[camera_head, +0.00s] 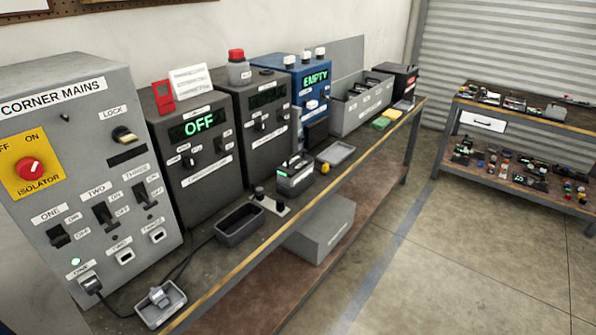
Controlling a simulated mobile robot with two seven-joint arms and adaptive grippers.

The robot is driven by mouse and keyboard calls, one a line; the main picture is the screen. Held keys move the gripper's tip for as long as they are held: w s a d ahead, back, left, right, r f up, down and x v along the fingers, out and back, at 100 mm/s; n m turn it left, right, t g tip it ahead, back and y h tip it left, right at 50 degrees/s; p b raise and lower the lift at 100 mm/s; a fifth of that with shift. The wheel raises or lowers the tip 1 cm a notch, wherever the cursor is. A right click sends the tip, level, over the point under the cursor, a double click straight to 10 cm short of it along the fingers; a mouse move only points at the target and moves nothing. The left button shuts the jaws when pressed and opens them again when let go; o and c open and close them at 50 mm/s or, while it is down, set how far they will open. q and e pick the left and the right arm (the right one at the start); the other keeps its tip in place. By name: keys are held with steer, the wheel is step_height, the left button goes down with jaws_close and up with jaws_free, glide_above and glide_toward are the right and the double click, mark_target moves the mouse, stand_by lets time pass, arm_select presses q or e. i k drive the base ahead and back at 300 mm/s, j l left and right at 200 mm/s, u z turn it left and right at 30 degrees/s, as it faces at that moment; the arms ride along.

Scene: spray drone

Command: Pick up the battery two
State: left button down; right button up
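A dark grey block with a handle on top, light label strips and a small green light (295,178) stands on the long workbench (228,290), near its middle. It looks like a battery, but its label is too small to read, so I cannot tell if it is battery two. A blue machine (290,75) behind it shows "EMPTY" in green. Neither of my grippers is in view.
A grey mains cabinet (60,120) and a dark unit reading "OFF" (197,127) stand at left. An empty-looking dark tray (240,225) and small tray with a plug (160,303) lie in front. A grey bin (352,118) stands further back. Right floor is clear.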

mark_target(299, 166)
steer(key=i+l+u, duration=0.25)
steer(key=i+l, duration=0.45)
steer(key=i+l+u, duration=0.15)
steer(key=u, duration=0.7)
steer(key=i+l+u, duration=0.1)
steer(key=l+u, duration=0.2)
steer(key=l, duration=0.2)
steer(key=l+u, duration=0.3)
steer(key=l, duration=0.2)
steer(key=i+l, duration=0.1)
steer(key=l, duration=0.9)
